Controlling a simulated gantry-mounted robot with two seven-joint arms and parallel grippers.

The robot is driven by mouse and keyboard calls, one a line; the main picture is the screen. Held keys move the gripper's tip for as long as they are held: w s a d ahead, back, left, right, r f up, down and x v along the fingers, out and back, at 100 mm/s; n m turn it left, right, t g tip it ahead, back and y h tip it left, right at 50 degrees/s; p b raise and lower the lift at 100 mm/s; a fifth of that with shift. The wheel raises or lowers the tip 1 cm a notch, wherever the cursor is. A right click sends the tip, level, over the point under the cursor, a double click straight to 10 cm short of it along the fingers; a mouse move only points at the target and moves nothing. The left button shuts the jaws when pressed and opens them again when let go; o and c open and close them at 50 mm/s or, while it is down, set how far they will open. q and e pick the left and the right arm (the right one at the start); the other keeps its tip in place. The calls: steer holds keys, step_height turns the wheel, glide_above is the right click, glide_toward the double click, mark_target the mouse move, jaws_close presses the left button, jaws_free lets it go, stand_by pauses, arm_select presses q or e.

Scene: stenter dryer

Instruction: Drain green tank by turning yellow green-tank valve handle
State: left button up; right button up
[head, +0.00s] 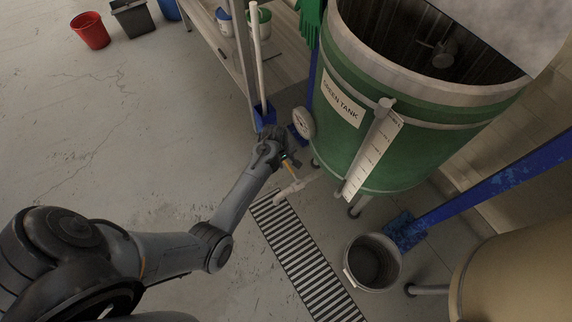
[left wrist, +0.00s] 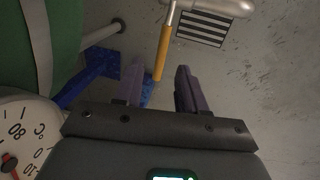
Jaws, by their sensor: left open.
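The green tank (head: 350,140) stands at the upper right in the head view, with a label reading GREEN TANK and a level scale on its side. Its wall also shows at the left of the left wrist view (left wrist: 35,45). The yellow valve handle (left wrist: 162,50) hangs from a pale pipe (left wrist: 215,6) in the left wrist view. In the head view the pipe (head: 293,190) sticks out low beside the tank. My left gripper (left wrist: 160,88) is open, with the handle's end between or just beyond its fingertips; I cannot tell if they touch. My right gripper is not in view.
A floor drain grate (head: 300,255) lies below the pipe, and a grey bucket (head: 372,262) stands to its right. A round temperature gauge (left wrist: 25,140) is close beside my left gripper. Blue posts (head: 490,185) and a shelf (head: 225,40) flank the tank.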

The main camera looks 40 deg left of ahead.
mark_target(291, 170)
arm_select(q)
steer(key=shift+w+f+b, duration=0.15)
steer(key=shift+f+b, duration=0.15)
steer(key=shift+f, duration=0.4)
steer(key=shift+w+f+b, duration=0.1)
steer(key=shift+f+b, duration=0.2)
steer(key=shift+f, duration=0.4)
steer(key=shift+c, duration=0.4)
jaws_close()
